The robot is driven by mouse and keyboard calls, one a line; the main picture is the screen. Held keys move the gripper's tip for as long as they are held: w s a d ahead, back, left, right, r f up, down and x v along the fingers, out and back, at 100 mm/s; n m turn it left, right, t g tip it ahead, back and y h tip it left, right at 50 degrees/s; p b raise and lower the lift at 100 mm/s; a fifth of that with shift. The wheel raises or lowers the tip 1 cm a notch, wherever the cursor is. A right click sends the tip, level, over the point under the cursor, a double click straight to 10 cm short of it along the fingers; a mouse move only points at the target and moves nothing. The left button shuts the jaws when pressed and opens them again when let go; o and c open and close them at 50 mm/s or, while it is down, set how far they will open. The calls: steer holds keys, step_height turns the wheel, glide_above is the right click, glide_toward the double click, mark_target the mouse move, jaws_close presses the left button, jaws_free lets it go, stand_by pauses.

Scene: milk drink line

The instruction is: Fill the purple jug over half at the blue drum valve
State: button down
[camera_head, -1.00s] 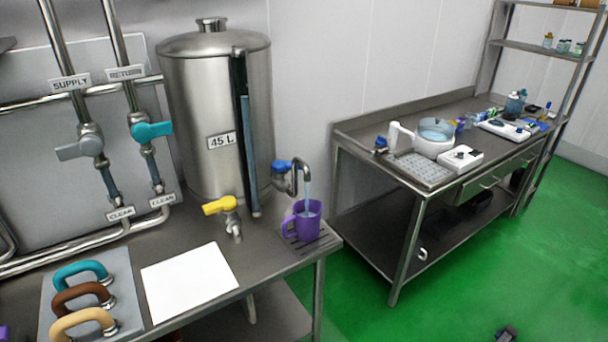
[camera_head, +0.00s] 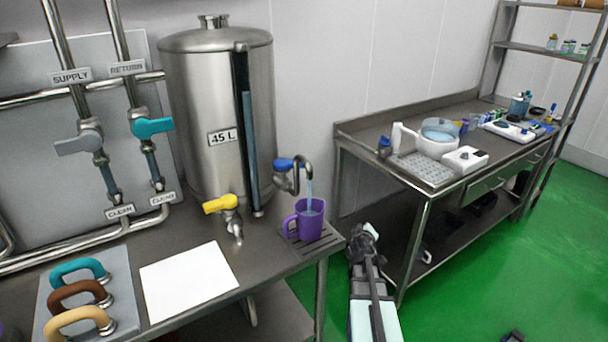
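The purple jug (camera_head: 310,226) stands upright on the drip grate (camera_head: 319,245) at the right end of the steel bench, its handle to the left. A thin pale-blue stream (camera_head: 309,190) runs from the curved spout of the blue-handled valve (camera_head: 284,164) into it. Bluish liquid shows inside the jug's mouth, but the exact level is hard to tell. The steel drum (camera_head: 205,125), marked 45 L, stands behind, with a blue sight tube (camera_head: 249,140). My gripper (camera_head: 364,233) is right of the jug, apart from it and beyond the bench edge; its fingers are too small to read.
A yellow-handled tap (camera_head: 221,204) sticks out left of the jug. A white sheet (camera_head: 189,281) and a plate with several coloured handles (camera_head: 80,300) lie on the bench. A second steel table (camera_head: 408,196) with equipment stands at right, with a gap between.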

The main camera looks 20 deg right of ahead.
steer(key=w+a+r+n+t+y, duration=0.1)
steer(key=w+r+n+t+y, duration=0.3)
steer(key=r, duration=0.6)
steer(key=w+r+n+t+y, duration=0.1)
steer(key=w+r+n+t, duration=0.2)
steer(key=r+n+t, duration=0.5)
steer(key=n+g+y+p, duration=0.2)
steer(key=n+g+y, duration=0.3)
steer(key=n+y, duration=0.5)
glide_toward(289, 164)
steer(key=shift+m+y, duration=0.5)
steer(key=w, duration=0.2)
steer(key=w+f, duration=0.1)
steer(key=w, duration=0.2)
steer(key=shift+d+f, duration=0.1)
steer(key=shift+f, duration=0.1)
steer(key=shift+w, duration=0.1)
